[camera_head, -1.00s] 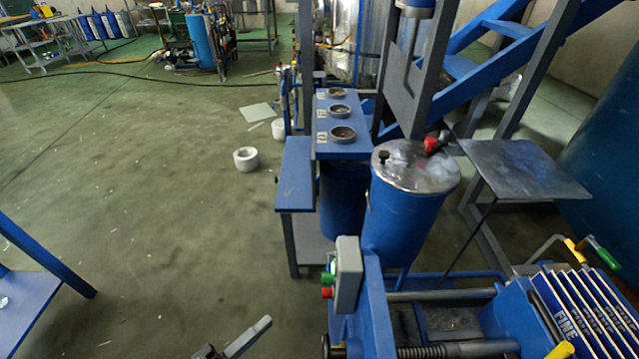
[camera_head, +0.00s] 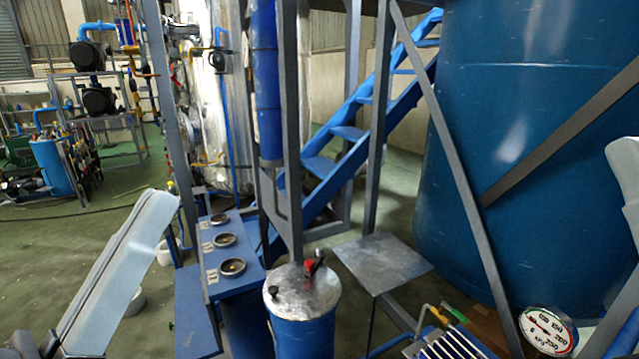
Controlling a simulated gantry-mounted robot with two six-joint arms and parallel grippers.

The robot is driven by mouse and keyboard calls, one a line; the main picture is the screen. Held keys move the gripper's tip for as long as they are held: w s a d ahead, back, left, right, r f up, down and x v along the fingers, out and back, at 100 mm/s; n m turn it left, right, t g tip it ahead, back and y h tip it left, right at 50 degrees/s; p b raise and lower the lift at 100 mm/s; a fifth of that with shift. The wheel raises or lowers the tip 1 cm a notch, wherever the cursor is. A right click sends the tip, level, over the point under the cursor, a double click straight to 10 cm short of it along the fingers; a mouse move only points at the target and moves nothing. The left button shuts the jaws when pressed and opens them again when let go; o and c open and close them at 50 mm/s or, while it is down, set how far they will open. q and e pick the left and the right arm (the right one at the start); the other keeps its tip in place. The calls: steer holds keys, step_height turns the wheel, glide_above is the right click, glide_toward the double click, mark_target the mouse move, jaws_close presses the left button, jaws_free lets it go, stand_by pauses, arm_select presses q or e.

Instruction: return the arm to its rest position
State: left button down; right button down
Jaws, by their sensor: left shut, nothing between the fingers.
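My left arm, with a pale link, reaches in at the lower left. Dark parts of my left gripper (camera_head: 42,347) show at the bottom left edge. They are cut off by the frame, the gripper is shut and nothing shows held in it. It is left of the blue stand and touches nothing that I can see. A pale part of my right arm shows at the right edge, but my right gripper is out of view.
A blue stand with several round cups (camera_head: 224,240) stands right of my left arm. A blue drum with a metal lid (camera_head: 302,292), a flat metal plate (camera_head: 383,262), a large blue tank (camera_head: 530,150) and a pressure gauge (camera_head: 547,331) stand farther right. Blue stairs (camera_head: 340,150) rise behind.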

arm_select(q)
steer(key=s+a+r+n+t+y, duration=0.35)
steer(key=a+r+y, duration=0.2)
steer(key=y, duration=0.35)
step_height(320, 180, up, 37)
steer(key=w+m+p, duration=0.1)
steer(key=p, duration=3.6)
steer(key=shift+w+a+p, duration=0.15)
steer(key=shift+a+p, duration=0.2)
steer(key=shift+t, duration=0.25)
step_height(320, 180, down, 41)
steer(key=b, duration=4.1)
steer(key=shift+f, duration=0.15)
